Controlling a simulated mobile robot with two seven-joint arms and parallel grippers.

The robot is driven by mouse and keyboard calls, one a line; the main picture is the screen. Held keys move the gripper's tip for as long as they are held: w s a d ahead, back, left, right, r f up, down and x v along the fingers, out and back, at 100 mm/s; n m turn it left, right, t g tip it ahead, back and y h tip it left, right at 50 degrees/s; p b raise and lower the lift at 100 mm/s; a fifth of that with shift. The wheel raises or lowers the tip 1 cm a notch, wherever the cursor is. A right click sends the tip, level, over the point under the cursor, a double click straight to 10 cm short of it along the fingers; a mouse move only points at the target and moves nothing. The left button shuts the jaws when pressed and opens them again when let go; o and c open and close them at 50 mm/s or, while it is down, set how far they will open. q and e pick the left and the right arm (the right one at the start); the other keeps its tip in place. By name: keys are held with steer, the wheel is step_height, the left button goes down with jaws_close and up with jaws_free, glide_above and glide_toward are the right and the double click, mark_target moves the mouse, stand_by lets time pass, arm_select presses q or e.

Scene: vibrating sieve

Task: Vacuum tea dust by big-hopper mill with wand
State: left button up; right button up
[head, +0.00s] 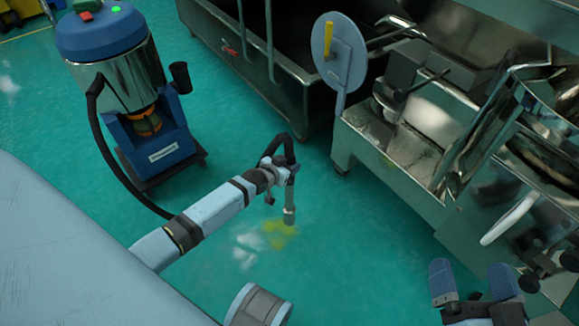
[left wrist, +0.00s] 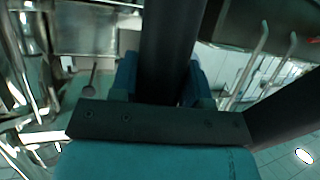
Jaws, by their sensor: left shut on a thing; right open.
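A yellow-green patch of tea dust (head: 279,232) lies on the green floor in the middle of the head view. My left gripper (head: 283,172) is shut on the vacuum wand (head: 289,208), whose grey nozzle points down at the dust's upper right edge. I cannot tell whether the nozzle touches the floor. In the left wrist view the wand (left wrist: 168,45) is a dark tube between the fingers. The blue and chrome vacuum (head: 125,80) stands at upper left, with a black hose running down from it. My right gripper (head: 472,280) is open and empty at lower right.
The metal mill (head: 430,125) fills the right side, with a round grey disc (head: 340,52) on a post at its left corner. A dark metal bin (head: 290,75) stands at the back.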

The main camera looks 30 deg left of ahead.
arm_select(q)
step_height(320, 180, down, 3)
steer(key=b, duration=0.2)
steer(key=shift+b, duration=0.35)
step_height(320, 180, down, 2)
steer(key=shift+f+b, duration=0.1)
steer(key=shift+b, duration=1.05)
steer(key=shift+f+b, duration=0.7)
steer(key=shift+b, duration=0.1)
arm_select(e)
steer(key=f+n, duration=0.1)
steer(key=w+f+n, duration=0.1)
steer(key=w+d+f+n, duration=0.1)
steer(key=shift+f+y, duration=0.3)
steer(key=shift+f, duration=0.1)
arm_select(q)
steer(key=shift+a, duration=0.1)
steer(key=a+b, duration=0.1)
steer(key=a, duration=0.3)
steer(key=shift+w+a, duration=0.15)
steer(key=shift+w, duration=0.05)
arm_select(e)
steer(key=shift+f, duration=0.5)
